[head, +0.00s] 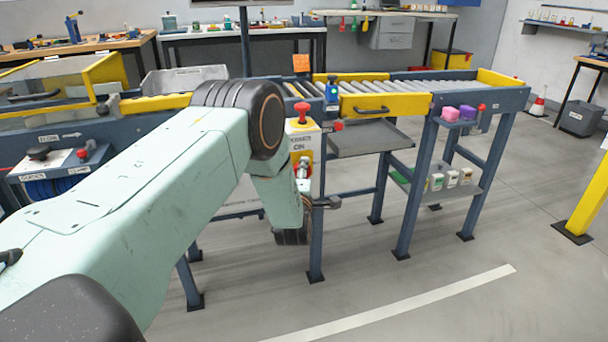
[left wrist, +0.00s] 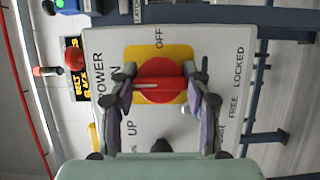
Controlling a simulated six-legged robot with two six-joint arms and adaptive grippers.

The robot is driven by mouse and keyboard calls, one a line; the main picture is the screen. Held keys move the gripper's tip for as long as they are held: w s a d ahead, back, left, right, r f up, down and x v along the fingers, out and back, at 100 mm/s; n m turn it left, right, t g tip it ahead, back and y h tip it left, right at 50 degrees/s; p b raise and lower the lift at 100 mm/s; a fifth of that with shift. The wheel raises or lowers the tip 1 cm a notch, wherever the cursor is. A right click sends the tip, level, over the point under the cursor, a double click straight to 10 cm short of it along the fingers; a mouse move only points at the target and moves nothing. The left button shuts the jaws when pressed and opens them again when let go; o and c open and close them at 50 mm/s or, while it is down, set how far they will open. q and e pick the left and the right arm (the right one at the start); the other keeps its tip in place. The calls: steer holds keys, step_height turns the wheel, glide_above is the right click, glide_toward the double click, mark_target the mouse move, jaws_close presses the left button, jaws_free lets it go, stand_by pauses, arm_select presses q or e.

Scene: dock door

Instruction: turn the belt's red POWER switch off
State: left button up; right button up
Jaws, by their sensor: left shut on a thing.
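The red POWER switch (left wrist: 160,70) is a round knob with a raised bar on a yellow plate (left wrist: 180,52), set on a white panel (left wrist: 228,60). In the left wrist view the bar lies level, with a pale mark on its left half toward the ON label; OFF is printed above the knob. My left gripper (left wrist: 163,88) is shut on the switch, one finger at each side of it. In the head view my left gripper (head: 305,186) is at the front of the belt's control post; my arm hides much of the panel. My right gripper is not in view.
A red knob (left wrist: 74,58) sits left of the panel. The roller conveyor (head: 390,88) and its blue legs stand close behind. The floor in front is clear.

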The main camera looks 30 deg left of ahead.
arm_select(q)
steer(key=shift+r+m+p, duration=0.15)
steer(key=shift+m+p, duration=0.55)
steer(key=shift+p, duration=0.05)
steer(key=shift+m+g+h+p, duration=0.3)
steer(key=shift+m+g+p, duration=0.5)
steer(key=shift+m+p, duration=0.25)
steer(key=m+g+p, duration=0.2)
steer(key=m, duration=0.2)
steer(key=shift+p, duration=0.4)
steer(key=m+g+y+p, duration=0.1)
steer(key=m, duration=0.1)
steer(key=shift+m+g, duration=0.35)
steer(key=shift+g, duration=0.05)
steer(key=shift+m+g+y, duration=0.8)
steer(key=shift+m, duration=0.8)
steer(key=o, duration=1.2)
steer(key=shift+c, duration=0.2)
